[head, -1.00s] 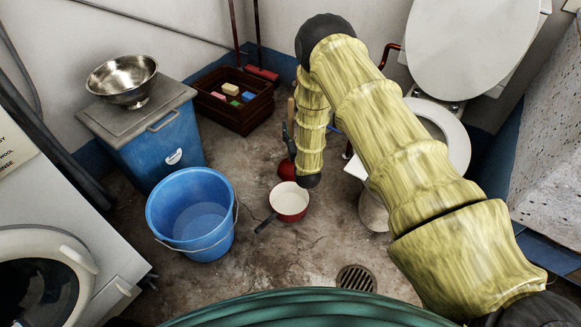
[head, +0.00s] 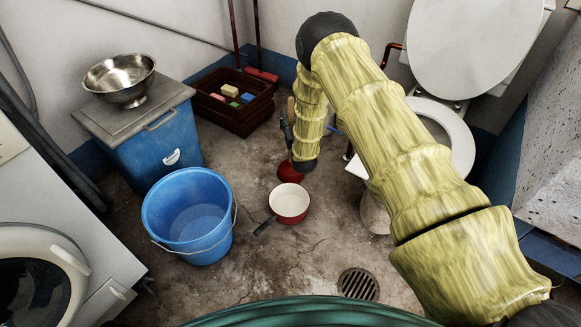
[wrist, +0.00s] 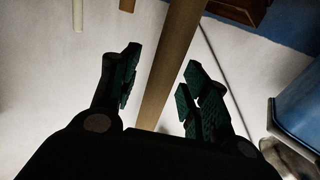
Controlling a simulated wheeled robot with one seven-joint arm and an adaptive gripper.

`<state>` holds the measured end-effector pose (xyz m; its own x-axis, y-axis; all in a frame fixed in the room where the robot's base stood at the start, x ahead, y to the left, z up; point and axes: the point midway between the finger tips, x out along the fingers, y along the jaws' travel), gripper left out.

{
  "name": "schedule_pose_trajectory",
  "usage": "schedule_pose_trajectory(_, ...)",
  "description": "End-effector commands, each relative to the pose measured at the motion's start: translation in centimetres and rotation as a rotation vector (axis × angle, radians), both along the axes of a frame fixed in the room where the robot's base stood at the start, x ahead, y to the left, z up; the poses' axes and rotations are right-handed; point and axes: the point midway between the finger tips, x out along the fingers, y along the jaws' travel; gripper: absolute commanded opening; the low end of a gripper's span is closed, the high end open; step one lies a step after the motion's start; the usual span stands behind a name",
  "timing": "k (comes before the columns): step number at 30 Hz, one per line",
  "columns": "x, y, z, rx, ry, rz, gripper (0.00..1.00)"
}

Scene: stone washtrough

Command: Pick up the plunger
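The plunger shows in the head view as a red cup (head: 291,172) on the floor, with its wooden handle (head: 291,107) upright and partly hidden by my arm. In the wrist view the wooden handle (wrist: 173,68) runs between the fingers of my gripper (wrist: 162,80). The fingers are apart, with visible gaps to the handle. In the head view only a dark part of my gripper (head: 287,130) shows beside the handle; the rest is behind my arm.
A red and white pan (head: 289,203) lies in front of the plunger. A blue bucket (head: 187,215) and a blue bin with a steel bowl (head: 120,80) stand left, a wooden crate (head: 232,100) behind. A toilet (head: 455,140) is right. Floor around the drain (head: 358,284) is clear.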

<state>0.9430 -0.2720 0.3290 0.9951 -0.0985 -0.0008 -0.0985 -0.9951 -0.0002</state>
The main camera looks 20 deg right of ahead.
Motion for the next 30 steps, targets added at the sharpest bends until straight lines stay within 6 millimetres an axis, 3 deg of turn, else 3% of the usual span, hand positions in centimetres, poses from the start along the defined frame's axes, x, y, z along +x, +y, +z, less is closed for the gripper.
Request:
schedule_pose_trajectory(1,0.0,0.0,0.0,0.000,0.000,0.000,0.34)
schedule_pose_trajectory(7,0.0,0.0,0.0,0.000,0.000,0.000,0.00)
schedule_pose_trajectory(17,0.0,0.0,0.4,0.000,-0.002,0.000,0.00)
schedule_pose_trajectory(30,0.1,0.0,7.3,0.000,-0.003,0.000,0.00)
